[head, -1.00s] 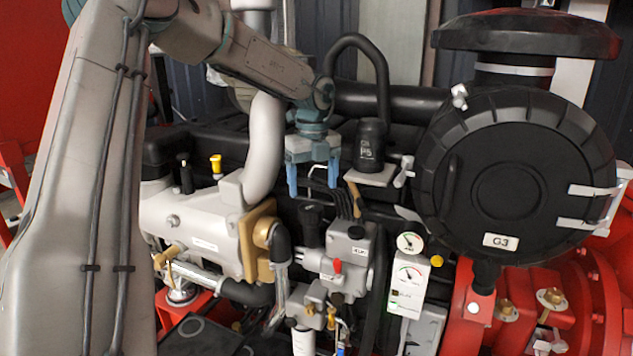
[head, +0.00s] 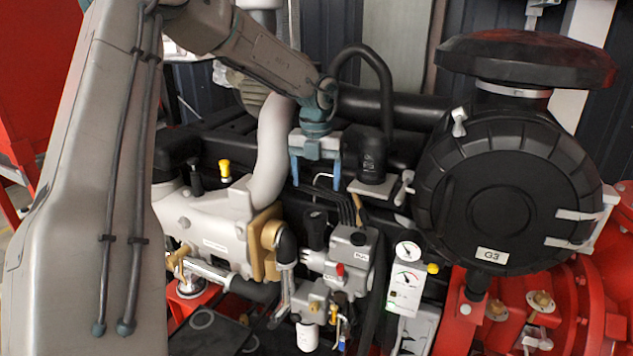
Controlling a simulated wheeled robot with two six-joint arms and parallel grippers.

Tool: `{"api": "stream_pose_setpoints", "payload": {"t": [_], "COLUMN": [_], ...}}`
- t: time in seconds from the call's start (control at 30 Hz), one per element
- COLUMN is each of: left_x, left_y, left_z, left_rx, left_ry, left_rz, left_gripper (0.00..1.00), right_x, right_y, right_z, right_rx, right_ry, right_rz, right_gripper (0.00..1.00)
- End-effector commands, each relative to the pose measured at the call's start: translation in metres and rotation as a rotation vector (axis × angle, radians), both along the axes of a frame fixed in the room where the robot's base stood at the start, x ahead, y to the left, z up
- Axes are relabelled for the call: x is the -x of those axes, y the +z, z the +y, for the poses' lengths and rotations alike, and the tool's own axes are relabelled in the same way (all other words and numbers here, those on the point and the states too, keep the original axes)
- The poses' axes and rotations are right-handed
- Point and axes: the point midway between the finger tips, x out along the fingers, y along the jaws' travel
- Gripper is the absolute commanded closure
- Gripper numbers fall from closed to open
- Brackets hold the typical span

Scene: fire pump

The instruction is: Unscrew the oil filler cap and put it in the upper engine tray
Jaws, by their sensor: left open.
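My left gripper (head: 316,180) hangs fingers down in front of the engine, with its two blue fingers apart and nothing between them. A black ribbed cap (head: 315,216) on a short neck, which looks like the oil filler cap, is just below the fingers, apart from them. It stands upright beside the grey filter block. I cannot tell for sure which surface is the upper engine tray; a small light plate (head: 371,187) under a black cylinder is to the right of the gripper. My right gripper is not in view.
A large black air filter housing (head: 500,190) marked G3 fills the right. A yellow-topped dipstick (head: 224,169) and a thick grey pipe (head: 270,150) are left of the gripper. Black hoses crowd behind it.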

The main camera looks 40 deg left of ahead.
Motion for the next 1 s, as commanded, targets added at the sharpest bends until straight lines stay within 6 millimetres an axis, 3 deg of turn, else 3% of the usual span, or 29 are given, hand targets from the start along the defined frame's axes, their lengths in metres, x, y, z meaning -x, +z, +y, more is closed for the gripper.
{"api": "stream_pose_setpoints", "payload": {"t": [0.83, 1.0], "left_x": [0.001, 0.000], "left_y": [-0.094, -0.092], "left_z": [0.000, 0.000], "left_rx": [0.001, 0.000], "left_ry": [0.001, 0.001], "left_rz": [0.003, 0.000], "left_gripper": [0.25, 0.25], "right_x": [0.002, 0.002], "right_y": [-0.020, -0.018], "right_z": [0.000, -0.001], "right_rx": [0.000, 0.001], "right_ry": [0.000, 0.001], "right_rz": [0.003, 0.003], "right_gripper": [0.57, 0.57]}}
